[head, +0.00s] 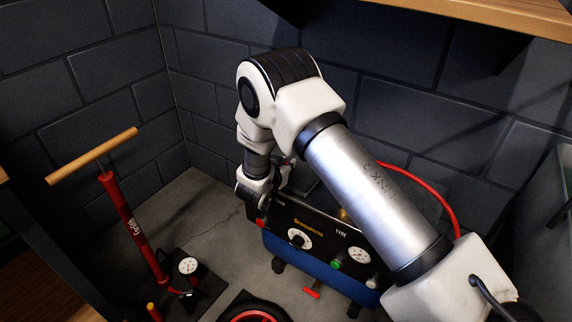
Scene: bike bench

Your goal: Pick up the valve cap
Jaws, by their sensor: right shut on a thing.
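My right gripper (262,212) points down at the left end of the compressor's dark top panel, below my bent white arm. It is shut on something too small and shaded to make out. I cannot pick out the valve cap for certain; the gripper and arm hide part of that area. A small red spot shows by the fingertips, but I cannot tell what it belongs to. My left gripper is not in view.
The blue compressor (312,262) stands on the grey floor with a red hose (440,185) behind it. A red floor pump (130,222) with a wooden handle stands at left. A black wheel with a red rim (250,315) lies at the bottom edge. Block walls close the back.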

